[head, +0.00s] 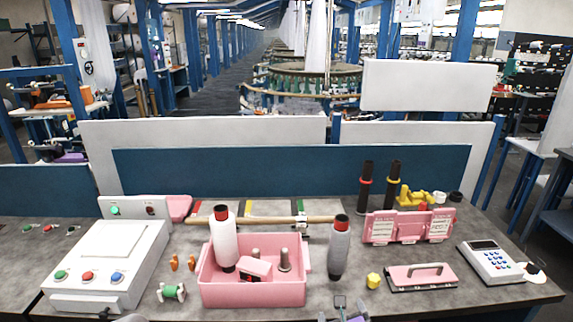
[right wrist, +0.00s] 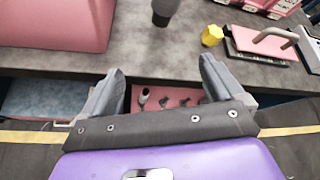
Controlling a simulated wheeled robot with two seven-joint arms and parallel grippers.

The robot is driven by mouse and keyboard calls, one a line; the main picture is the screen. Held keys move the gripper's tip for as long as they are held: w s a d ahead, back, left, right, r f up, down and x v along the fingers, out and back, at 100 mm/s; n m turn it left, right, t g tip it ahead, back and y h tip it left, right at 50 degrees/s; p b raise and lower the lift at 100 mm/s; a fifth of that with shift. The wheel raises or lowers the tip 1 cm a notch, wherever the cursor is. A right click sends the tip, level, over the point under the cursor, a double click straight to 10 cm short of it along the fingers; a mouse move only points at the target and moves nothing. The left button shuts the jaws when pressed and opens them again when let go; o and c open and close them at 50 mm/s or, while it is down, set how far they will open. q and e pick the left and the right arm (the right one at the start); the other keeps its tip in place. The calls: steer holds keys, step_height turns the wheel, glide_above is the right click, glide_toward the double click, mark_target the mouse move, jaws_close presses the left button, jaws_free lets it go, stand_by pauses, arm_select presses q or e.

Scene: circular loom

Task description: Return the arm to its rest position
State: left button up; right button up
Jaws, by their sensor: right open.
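My right gripper (right wrist: 162,84) is open in the right wrist view, with nothing between its two grey fingers. It hangs in front of the table's front edge. In the head view, part of it (head: 345,309) shows at the bottom edge, right of the pink bin (head: 252,296). The bin holds a white cone of yarn with a red top (head: 223,240), a small pink-and-white block (head: 255,269) and grey pegs. A grey cone with a red top (head: 339,250) stands right of the bin. My left gripper does not show clearly.
A white button console (head: 108,262) stands left, beside a green spool (head: 172,292). At right are a yellow piece (head: 374,281), a pink handled plate (head: 421,277), a pink rack (head: 409,226) and a calculator-like device (head: 490,262). A pink surface with small parts (right wrist: 172,97) shows below the table edge.

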steer(key=s+f+n+g+y, duration=0.2)
steer(key=s+f+n+g, duration=0.15)
steer(key=f+n, duration=0.8)
steer(key=s+a+f+n+g+y, duration=0.3)
steer(key=s+f+n+g, duration=0.5)
steer(key=s+f+n, duration=1)
step_height(320, 180, down, 2)
steer(key=shift+s+a+f, duration=0.1)
steer(key=shift+s+a, duration=0.35)
steer(key=shift+s, duration=0.3)
